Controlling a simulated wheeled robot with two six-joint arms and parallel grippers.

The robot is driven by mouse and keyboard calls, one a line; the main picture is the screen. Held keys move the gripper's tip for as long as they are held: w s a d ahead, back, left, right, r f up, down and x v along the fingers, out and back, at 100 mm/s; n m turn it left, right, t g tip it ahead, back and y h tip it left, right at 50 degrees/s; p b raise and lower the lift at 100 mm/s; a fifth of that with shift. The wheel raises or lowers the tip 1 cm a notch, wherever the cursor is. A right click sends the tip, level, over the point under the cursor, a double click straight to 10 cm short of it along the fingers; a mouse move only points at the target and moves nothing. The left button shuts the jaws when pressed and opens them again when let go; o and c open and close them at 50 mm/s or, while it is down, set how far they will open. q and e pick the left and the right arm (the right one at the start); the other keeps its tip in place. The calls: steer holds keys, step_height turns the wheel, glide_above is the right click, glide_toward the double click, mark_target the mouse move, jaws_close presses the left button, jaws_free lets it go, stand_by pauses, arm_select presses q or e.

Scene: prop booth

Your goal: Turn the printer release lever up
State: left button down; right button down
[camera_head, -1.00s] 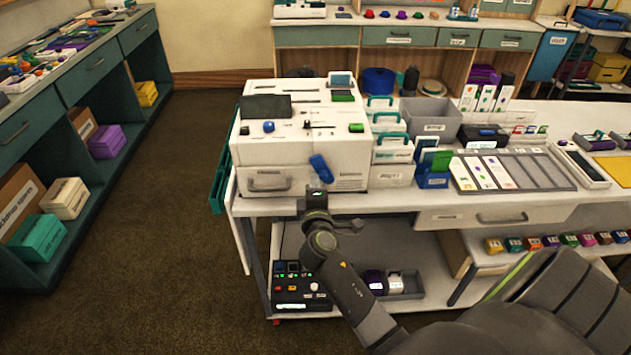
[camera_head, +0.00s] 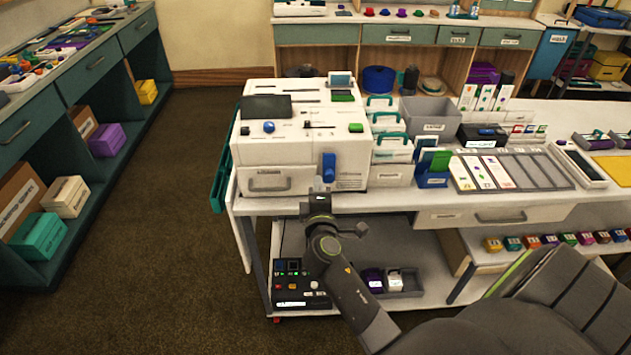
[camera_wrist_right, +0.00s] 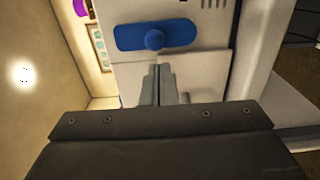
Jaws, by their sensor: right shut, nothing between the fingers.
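The white printer (camera_head: 290,150) stands at the left end of the white table. Its blue release lever (camera_head: 329,168) is on the front face, right of the drawer handle, and stands upright. In the right wrist view the lever (camera_wrist_right: 155,37) is a blue bar with a round knob, lying across the picture beyond the fingertips. My right gripper (camera_head: 320,191) is just in front of and below the lever. In the wrist view its fingers (camera_wrist_right: 159,72) are shut together with nothing between them, and a small gap seems to separate them from the lever. My left gripper is out of view.
White file boxes (camera_head: 392,150) and a blue card holder (camera_head: 432,170) stand close to the printer's right. A grey bin (camera_head: 430,115) is behind them. The table's front edge runs below the printer, with a lower shelf under it. The floor to the left is clear.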

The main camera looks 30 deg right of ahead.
steer(key=v, duration=0.5)
steer(key=shift+s, duration=0.2)
stand_by(0.6)
steer(key=s+a+f+m+g+y, duration=0.15)
steer(key=s+f, duration=0.25)
steer(key=f, duration=0.7)
steer(key=s+f+m+g+y, duration=0.1)
steer(key=s+f+g+y, duration=0.2)
steer(key=f, duration=0.8)
steer(key=s+a+f+m+g+y, duration=0.15)
steer(key=s+f, duration=0.25)
steer(key=f, duration=0.7)
steer(key=s+f+m+g+y, duration=0.1)
steer(key=s+f, duration=0.4)
steer(key=s, duration=0.5)
steer(key=s+d+f+m+g, duration=0.1)
steer(key=s+f+m+g, duration=0.3)
steer(key=s, duration=0.7)
steer(key=s+f+m+g+y, duration=0.1)
steer(key=s+f+m+g, duration=0.2)
steer(key=s+f, duration=0.5)
steer(key=shift+s+d+f+y, duration=0.25)
steer(key=shift+s+d+y, duration=0.1)
steer(key=shift+s, duration=0.85)
